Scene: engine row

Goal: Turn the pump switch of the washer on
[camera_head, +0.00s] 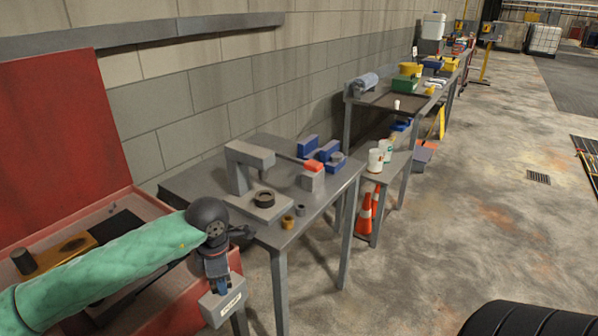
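The washer (45,140) is a red cabinet at the left with its lid raised. A small grey box (222,306) with a white label stands at its front right corner; it looks like the pump switch box. The label is too small to read. My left gripper (221,284) comes down from my green-sleeved arm, right at the top of this box. It covers the switch lever, so I cannot see which way the switch is set. I cannot tell whether the fingers are open or touching the lever. My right gripper is not in view.
A grey metal table (310,222) with a press-like fixture (247,168) and blue blocks (308,146) stands right beside the washer. An orange cone (364,214) is under a farther bench. A black tyre (530,318) lies at bottom right. The concrete floor between is clear.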

